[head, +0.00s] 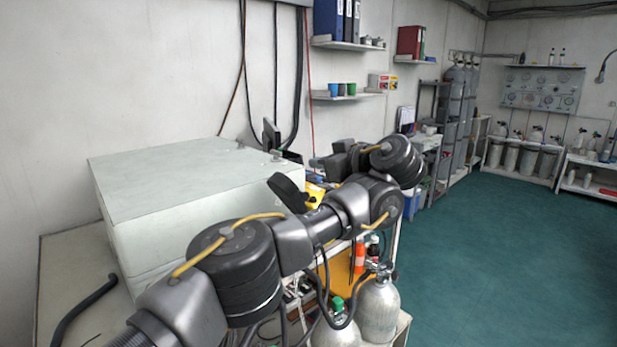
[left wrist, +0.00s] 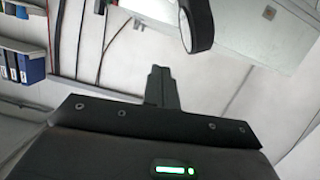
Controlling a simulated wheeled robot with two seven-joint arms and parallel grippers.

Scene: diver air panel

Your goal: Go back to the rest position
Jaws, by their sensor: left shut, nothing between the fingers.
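My left arm crosses the head view from the bottom left and bends back on itself near the middle. My left gripper (head: 322,166) is small there, partly hidden behind the wrist, and points left toward the wall side. In the left wrist view my left gripper (left wrist: 161,88) shows its fingers together, with nothing between them. It is in the air and no object touches its fingertips. My right gripper is in neither view.
A large pale box (head: 140,235) stands on the bench at left, near my arm. Grey cylinders (head: 379,310) stand below my arm. Shelves (head: 348,45) with binders hang on the wall. A gauge panel (head: 542,90) is at the back right. The green floor (head: 490,265) is clear.

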